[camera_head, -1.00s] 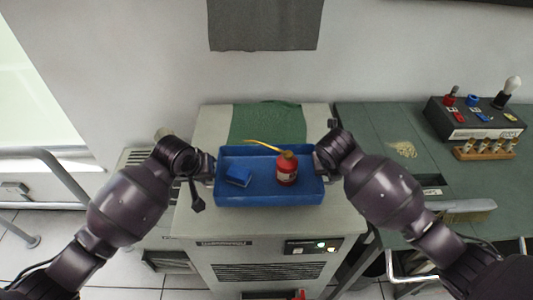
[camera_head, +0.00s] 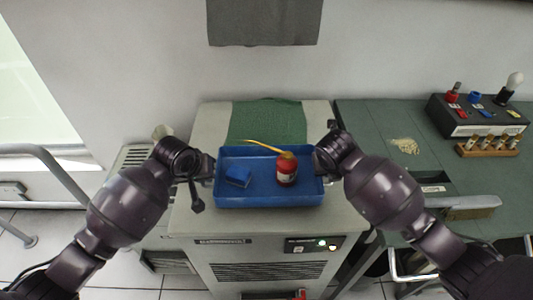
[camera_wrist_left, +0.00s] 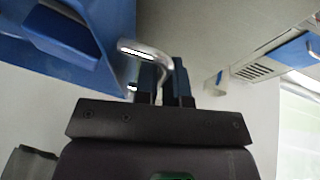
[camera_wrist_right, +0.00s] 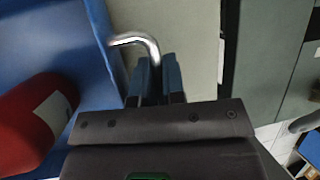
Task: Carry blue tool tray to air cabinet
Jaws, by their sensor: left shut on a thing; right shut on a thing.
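The blue tool tray (camera_head: 270,200) is level at the top of the grey air cabinet (camera_head: 270,258); whether it touches the top I cannot tell. In it are a red oil can (camera_head: 287,170) with a yellow spout and a small blue block (camera_head: 238,177). My left gripper (camera_head: 209,166) is at the tray's left end, shut on its metal handle, which shows in the left wrist view (camera_wrist_left: 152,50). My right gripper (camera_head: 319,160) is at the right end, shut on the other handle, seen in the right wrist view (camera_wrist_right: 140,40).
A green mat (camera_head: 267,122) lies on the cabinet top behind the tray. To the right, a green bench (camera_head: 380,135) bears a black control box (camera_head: 478,118), a wooden rack (camera_head: 492,145) and a brush (camera_head: 470,207). A metal rail (camera_head: 50,165) stands at the left.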

